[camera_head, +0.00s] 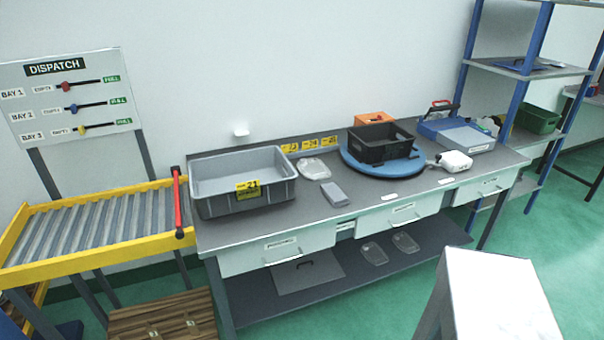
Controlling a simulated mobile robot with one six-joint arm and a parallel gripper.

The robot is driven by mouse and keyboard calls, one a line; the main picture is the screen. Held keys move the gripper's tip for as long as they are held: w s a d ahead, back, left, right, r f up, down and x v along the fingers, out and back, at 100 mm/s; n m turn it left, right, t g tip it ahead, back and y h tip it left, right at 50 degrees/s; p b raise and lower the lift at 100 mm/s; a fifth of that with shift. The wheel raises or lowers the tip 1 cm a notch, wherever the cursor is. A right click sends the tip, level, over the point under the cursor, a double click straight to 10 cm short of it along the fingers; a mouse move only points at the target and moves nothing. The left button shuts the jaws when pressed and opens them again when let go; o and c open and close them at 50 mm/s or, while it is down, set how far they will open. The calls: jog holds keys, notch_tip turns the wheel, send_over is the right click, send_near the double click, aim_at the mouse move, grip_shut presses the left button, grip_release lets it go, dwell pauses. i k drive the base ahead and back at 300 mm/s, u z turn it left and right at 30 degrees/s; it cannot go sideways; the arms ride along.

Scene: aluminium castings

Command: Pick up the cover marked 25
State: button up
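A pale, flat cover-like casting (314,169) lies on the workbench, just right of the grey bin. No number can be read on any of these pieces, so I cannot tell which is marked 25. My gripper is not in view.
The workbench (290,222) holds a grey bin (222,207) labelled 21, a small grey block (334,194), a black crate (372,153) on a blue round turntable (412,168) and a white device (455,160). A yellow-framed roller conveyor (95,255) adjoins it on the left.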

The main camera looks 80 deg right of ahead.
aim_at(313, 169)
jog(key=u, duration=0.1)
jog(key=k, duration=2.45)
jog(key=z, duration=0.7)
jog(key=i, duration=1)
jog(key=u, duration=0.05)
